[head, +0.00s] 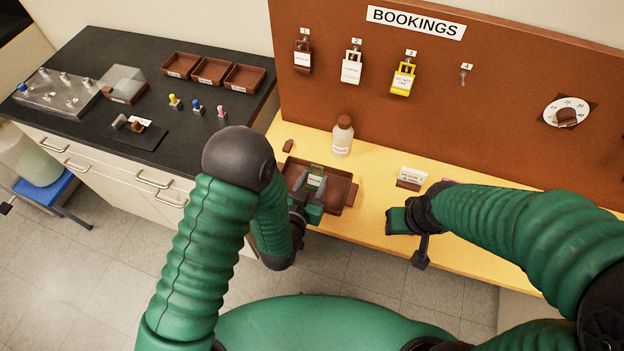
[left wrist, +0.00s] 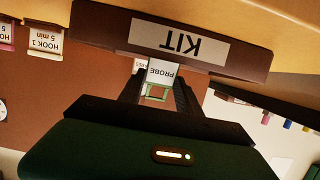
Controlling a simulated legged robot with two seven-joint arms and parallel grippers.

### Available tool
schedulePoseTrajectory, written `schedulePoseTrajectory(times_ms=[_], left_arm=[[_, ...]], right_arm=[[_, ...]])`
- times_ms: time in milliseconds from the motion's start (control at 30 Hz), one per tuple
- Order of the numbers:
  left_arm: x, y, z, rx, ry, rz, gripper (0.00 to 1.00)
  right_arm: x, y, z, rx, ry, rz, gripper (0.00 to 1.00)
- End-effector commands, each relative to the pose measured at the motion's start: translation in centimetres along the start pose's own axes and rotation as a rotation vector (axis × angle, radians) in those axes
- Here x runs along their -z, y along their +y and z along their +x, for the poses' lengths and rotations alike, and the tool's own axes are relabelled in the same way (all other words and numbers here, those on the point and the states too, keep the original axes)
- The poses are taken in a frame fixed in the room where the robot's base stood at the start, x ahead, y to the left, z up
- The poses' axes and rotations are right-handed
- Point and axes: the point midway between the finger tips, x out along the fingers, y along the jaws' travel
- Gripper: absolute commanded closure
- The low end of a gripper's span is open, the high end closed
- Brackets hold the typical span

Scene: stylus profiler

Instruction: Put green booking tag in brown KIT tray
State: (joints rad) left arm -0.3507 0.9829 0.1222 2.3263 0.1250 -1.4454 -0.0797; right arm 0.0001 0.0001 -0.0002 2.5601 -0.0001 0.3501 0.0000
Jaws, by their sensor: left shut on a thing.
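The green booking tag (head: 316,180) has a white label reading PROBE and is held between my left gripper's fingers. The tag also shows in the left wrist view (left wrist: 158,80). My left gripper (head: 312,196) is shut on it over the brown KIT tray (head: 340,192), which lies on the yellow bench. I cannot tell whether the tag touches the tray. My right gripper (head: 393,222) is near the bench's front edge, its jaw opening unclear.
A white bottle with a brown cap (head: 342,138) stands behind the tray. A small sign (head: 411,178) stands to the right. The BOOKINGS board (head: 430,95) behind holds tags on hooks 1 to 3; hook 4 (head: 464,76) is bare. A black bench (head: 75,80) is at left.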

Motion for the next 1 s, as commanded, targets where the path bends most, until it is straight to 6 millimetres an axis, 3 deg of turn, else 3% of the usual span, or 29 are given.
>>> schedulePoseTrajectory(times_ms=[433, 467, 633, 1000], left_arm=[[-0.05, -0.03, 0.04, 0.000, 0.000, 0.000, 1.00], [-0.05, -0.02, 0.04, 0.000, 0.000, 0.000, 0.57], [-0.05, -0.02, 0.04, 0.000, 0.000, 0.000, 0.35], [-0.06, -0.07, 0.03, 0.001, 0.000, 0.000, 0.38]], right_arm=[[0.00, -0.01, 0.03, 0.000, 0.000, 0.000, 0.62], [0.00, -0.01, 0.03, 0.000, 0.000, 0.000, 0.62], [0.00, -0.01, 0.04, 0.000, 0.000, 0.000, 0.62], [0.00, -0.01, 0.04, 0.000, 0.000, 0.000, 0.62]])
